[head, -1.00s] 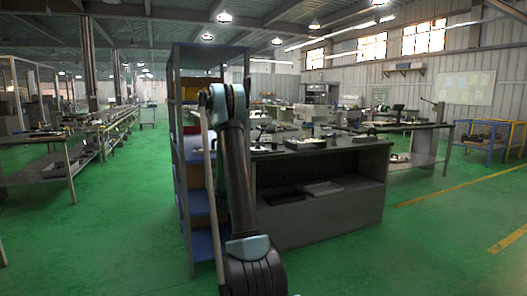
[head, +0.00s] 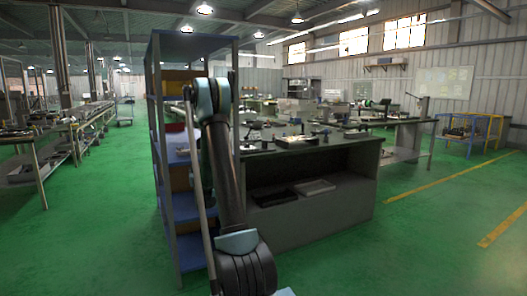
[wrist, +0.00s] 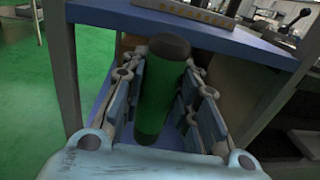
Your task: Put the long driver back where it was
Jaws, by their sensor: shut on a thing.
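The wrist view shows a green cylinder with a dark rounded cap (wrist: 160,85), which looks like the handle of the long driver. My gripper (wrist: 160,75) is shut around it, with a finger pad on each side. The cap end points away from the wrist, toward a blue shelf board (wrist: 215,35). No long shaft can be made out on it in this view. In the head view my arm stands in front of the shelf rack (head: 165,110), and my gripper and the driver are hidden or cannot be made out there.
The rack has grey posts and blue boards, close around my gripper. To its right stands a grey workbench (head: 335,190) with small items on top and trays (head: 314,187) on its lower shelf. Green floor is clear left of the rack and right of the bench.

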